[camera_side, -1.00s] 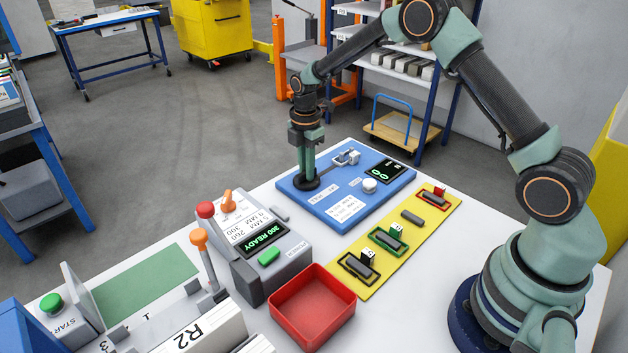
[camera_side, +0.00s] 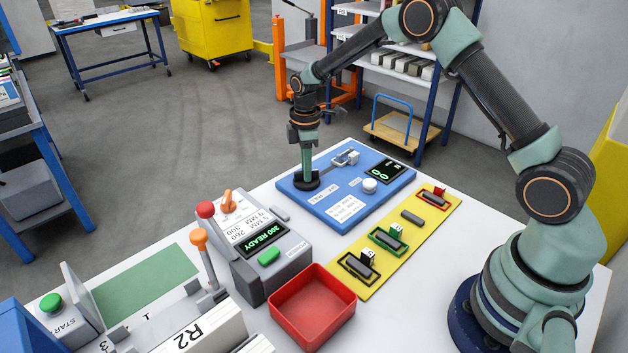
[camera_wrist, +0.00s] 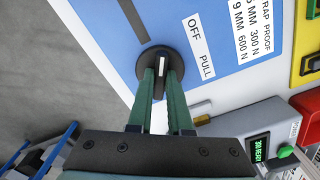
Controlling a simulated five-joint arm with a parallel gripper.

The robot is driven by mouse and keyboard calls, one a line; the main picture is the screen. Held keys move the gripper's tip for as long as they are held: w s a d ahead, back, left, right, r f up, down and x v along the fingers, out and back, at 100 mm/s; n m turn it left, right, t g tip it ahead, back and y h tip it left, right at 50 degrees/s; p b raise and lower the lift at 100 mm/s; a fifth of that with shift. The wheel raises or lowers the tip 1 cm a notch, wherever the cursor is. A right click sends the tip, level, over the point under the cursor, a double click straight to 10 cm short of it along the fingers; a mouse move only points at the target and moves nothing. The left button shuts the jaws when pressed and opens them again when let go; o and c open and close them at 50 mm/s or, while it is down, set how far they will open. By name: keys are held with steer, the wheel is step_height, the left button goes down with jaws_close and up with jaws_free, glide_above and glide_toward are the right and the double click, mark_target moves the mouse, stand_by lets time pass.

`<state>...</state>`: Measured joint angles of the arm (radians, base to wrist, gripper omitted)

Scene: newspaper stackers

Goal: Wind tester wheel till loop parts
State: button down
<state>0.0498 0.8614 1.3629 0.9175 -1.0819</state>
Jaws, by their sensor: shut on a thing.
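The tester is a blue board (camera_side: 330,213) with a black round wheel (camera_side: 310,185) at its left corner, beside "OFF" and "PULL" print. My gripper (camera_side: 306,174) points down onto the wheel. In the wrist view, its green fingers (camera_wrist: 160,76) are shut on the raised grip of the wheel (camera_wrist: 146,68), which has a white mark. A grey metal fixture (camera_side: 346,158) sits at the board's back edge; I cannot make out a loop there. The tester's dark display (camera_side: 382,173) shows green digits, seemingly zeros. A white knob (camera_side: 370,186) stands in front of it.
A yellow board (camera_side: 398,262) holds black, green and red framed pieces. A red tray (camera_side: 312,309) and a grey machine reading "300 READY" (camera_side: 262,239), with upright levers beside it, stand in front. Open floor lies beyond the table's left edge.

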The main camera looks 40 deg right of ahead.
steer(key=m, duration=0.4)
steer(key=shift+m, duration=0.3)
steer(key=m, duration=0.4)
steer(key=shift+m, duration=0.3)
steer(key=m, duration=0.4)
steer(key=shift+m, duration=0.3)
steer(key=m, duration=0.3)
steer(key=shift+m, duration=0.3)
steer(key=m, duration=0.3)
steer(key=shift+m, duration=0.3)
steer(key=m, duration=0.4)
steer(key=shift+m, duration=0.3)
steer(key=m, duration=0.4)
steer(key=shift+r+m, duration=0.1)
steer(key=shift+m, duration=1.9)
